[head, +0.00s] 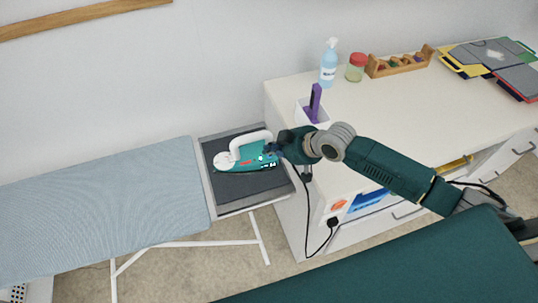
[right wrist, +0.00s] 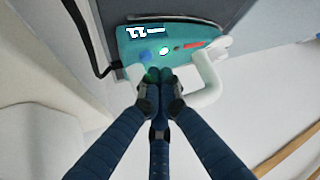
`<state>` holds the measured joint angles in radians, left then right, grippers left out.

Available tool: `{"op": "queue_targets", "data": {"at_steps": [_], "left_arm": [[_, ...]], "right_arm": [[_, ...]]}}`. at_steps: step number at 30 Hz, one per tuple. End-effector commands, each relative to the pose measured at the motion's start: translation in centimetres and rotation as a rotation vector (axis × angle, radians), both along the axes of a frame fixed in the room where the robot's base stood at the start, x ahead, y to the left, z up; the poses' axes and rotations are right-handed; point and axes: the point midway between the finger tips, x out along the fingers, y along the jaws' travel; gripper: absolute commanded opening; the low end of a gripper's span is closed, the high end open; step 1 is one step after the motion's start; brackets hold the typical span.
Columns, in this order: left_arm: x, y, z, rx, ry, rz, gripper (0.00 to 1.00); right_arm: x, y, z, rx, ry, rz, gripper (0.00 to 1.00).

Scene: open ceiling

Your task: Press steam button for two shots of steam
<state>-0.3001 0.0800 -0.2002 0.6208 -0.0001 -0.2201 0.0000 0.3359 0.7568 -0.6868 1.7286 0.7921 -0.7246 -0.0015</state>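A teal and white steam iron (head: 247,158) rests on the dark pad at the right end of the ironing board (head: 100,205). In the right wrist view the iron (right wrist: 190,62) shows its white handle, a lit display, a blue round button (right wrist: 145,57), small lit dots and a red mark. My right gripper (head: 276,150) is at the iron's right end. In the right wrist view its fingers (right wrist: 158,76) are together and empty, with the tips at the iron beside the blue button. Contact cannot be told. My left gripper is not in view.
A white cabinet (head: 400,110) stands right of the board. A black cord (head: 308,215) hangs along the cabinet's front.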

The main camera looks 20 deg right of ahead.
Motion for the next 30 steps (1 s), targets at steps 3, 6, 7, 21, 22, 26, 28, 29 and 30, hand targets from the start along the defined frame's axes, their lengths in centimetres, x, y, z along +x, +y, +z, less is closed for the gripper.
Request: {"op": "queue_targets", "data": {"at_steps": [3,6,7,21,22,26,28,29,30], "left_arm": [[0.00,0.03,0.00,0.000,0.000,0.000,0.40],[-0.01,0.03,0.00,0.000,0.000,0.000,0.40],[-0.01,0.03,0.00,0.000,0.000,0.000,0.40],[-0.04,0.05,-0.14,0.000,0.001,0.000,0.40],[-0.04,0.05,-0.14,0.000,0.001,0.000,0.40],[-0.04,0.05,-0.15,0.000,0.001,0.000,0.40],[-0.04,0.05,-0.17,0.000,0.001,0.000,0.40],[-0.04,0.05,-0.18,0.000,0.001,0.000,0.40],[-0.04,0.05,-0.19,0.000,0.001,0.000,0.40]], "right_arm": [[0.01,0.00,0.01,0.000,0.000,0.000,0.00],[0.01,0.00,0.01,0.000,0.000,0.000,0.00],[0.00,0.00,0.00,0.000,0.000,0.000,0.00],[-0.01,0.01,-0.82,0.001,-0.001,0.000,0.00],[-0.01,0.01,-0.82,0.000,0.000,0.000,0.00],[-0.01,0.01,-0.83,0.000,0.000,0.000,0.00],[-0.01,0.00,-0.87,0.000,0.000,0.000,0.00],[-0.01,0.00,-0.88,0.000,0.000,0.000,0.00],[-0.02,0.00,-0.93,0.000,0.000,0.000,0.00]]}}
